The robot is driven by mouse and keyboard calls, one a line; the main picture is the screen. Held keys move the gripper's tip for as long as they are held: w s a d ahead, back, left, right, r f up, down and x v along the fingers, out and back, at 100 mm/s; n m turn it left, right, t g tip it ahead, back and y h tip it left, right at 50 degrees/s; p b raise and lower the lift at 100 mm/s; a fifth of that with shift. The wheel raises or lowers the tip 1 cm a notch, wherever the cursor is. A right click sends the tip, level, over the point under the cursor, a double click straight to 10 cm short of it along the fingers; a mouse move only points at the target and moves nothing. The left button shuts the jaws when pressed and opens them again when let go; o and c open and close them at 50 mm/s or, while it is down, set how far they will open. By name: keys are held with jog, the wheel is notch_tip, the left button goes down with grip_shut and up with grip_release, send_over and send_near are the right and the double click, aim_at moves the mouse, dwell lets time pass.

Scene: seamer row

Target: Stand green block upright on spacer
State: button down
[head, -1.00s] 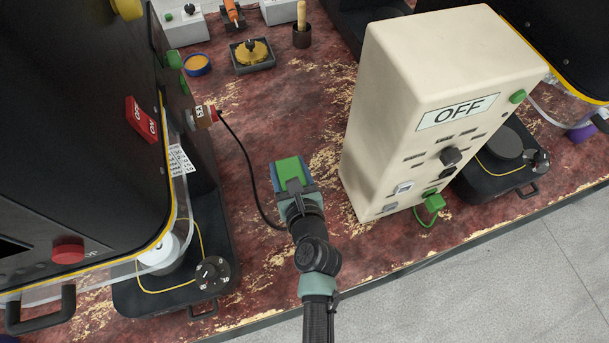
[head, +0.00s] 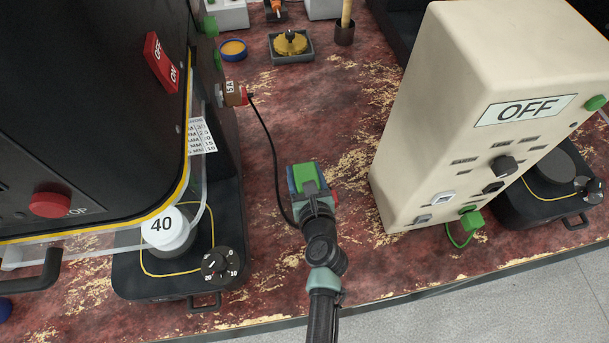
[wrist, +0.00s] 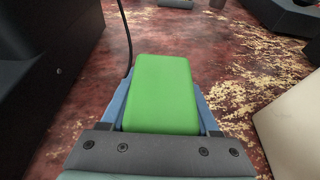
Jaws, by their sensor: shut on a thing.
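The green block (head: 306,174) is held between the blue fingers of my gripper (head: 304,178), above the red-brown bench. In the wrist view the green block (wrist: 163,92) fills the space between both fingers, its long side pointing away from the wrist. A white round piece marked 40 (head: 166,230), which looks like the spacer, sits on the black base under the left machine. My gripper is to the right of it, clearly apart. The clear guard's edge is close to the spacer, and its underside is hidden.
The black left machine (head: 80,120) with its clear guard (head: 90,250) overhangs the black base (head: 205,285). A cream box marked OFF (head: 430,140) stands to the right. A black cable (head: 272,160) runs beside my gripper. Bench between is mostly clear; small items lie at the back.

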jog(key=shift+f, duration=0.1)
jog(key=shift+c, duration=0.6)
grip_release()
